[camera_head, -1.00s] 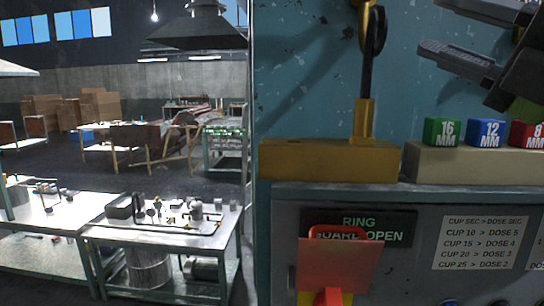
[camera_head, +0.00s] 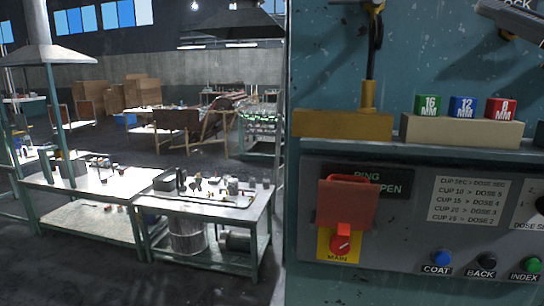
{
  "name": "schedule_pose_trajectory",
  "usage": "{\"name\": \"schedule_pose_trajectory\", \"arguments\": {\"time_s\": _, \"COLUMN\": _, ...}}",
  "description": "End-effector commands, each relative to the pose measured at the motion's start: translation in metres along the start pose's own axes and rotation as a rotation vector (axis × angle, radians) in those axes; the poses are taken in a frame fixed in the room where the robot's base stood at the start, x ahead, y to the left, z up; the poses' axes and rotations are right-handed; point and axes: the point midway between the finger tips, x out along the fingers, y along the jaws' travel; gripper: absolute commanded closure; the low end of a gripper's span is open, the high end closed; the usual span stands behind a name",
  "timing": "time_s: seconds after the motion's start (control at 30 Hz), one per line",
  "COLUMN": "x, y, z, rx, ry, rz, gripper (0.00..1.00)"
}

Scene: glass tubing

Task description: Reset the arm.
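Part of my gripper (camera_head: 512,17) shows at the top right corner, in front of the teal machine panel (camera_head: 430,60). One grey finger is visible, pointing left; the rest of the gripper and my arm are cut off by the picture edge. Whether it is open or shut cannot be told, and no held thing shows. It is above and apart from the green (camera_head: 428,106), blue (camera_head: 463,107) and red (camera_head: 501,109) size cubes, marked 16, 12 and 8 MM, which sit in a row on a beige block (camera_head: 460,133).
A yellow base with a rod (camera_head: 343,124) stands left of the cubes. Below is a control panel with a red flap (camera_head: 347,204) over a red MAIN knob (camera_head: 341,244), and COAT (camera_head: 441,258), BACK and INDEX buttons. Metal workbenches (camera_head: 215,200) and open floor lie left.

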Motion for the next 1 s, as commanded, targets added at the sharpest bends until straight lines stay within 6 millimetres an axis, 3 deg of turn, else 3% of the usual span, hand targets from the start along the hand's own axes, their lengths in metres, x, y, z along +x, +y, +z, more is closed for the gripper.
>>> {"name": "schedule_pose_trajectory", "arguments": {"time_s": 0.33, "x": 0.023, "y": 0.014, "z": 0.029, "rx": 0.240, "ry": -0.201, "rz": 0.097, "gripper": 0.57}}
{"name": "schedule_pose_trajectory", "arguments": {"time_s": 0.47, "x": 0.028, "y": 0.002, "z": 0.042, "rx": 0.432, "ry": -0.326, "rz": 0.119, "gripper": 0.57}}
{"name": "schedule_pose_trajectory", "arguments": {"time_s": 0.53, "x": 0.028, "y": -0.017, "z": 0.046, "rx": 0.581, "ry": -0.411, "rz": 0.115, "gripper": 0.57}}
{"name": "schedule_pose_trajectory", "arguments": {"time_s": 0.63, "x": 0.022, "y": -0.069, "z": 0.038, "rx": 0.862, "ry": -0.567, "rz": 0.059, "gripper": 0.57}}
{"name": "schedule_pose_trajectory", "arguments": {"time_s": 0.73, "x": 0.003, "y": -0.143, "z": 0.005, "rx": 1.152, "ry": -0.740, "rz": -0.072, "gripper": 0.57}}
{"name": "schedule_pose_trajectory", "arguments": {"time_s": 0.87, "x": -0.039, "y": -0.229, "z": -0.059, "rx": 1.417, "ry": -0.947, "rz": -0.289, "gripper": 0.57}}
{"name": "schedule_pose_trajectory", "arguments": {"time_s": 1.0, "x": -0.102, "y": -0.301, "z": -0.138, "rx": 1.584, "ry": -1.166, "rz": -0.551, "gripper": 0.57}}
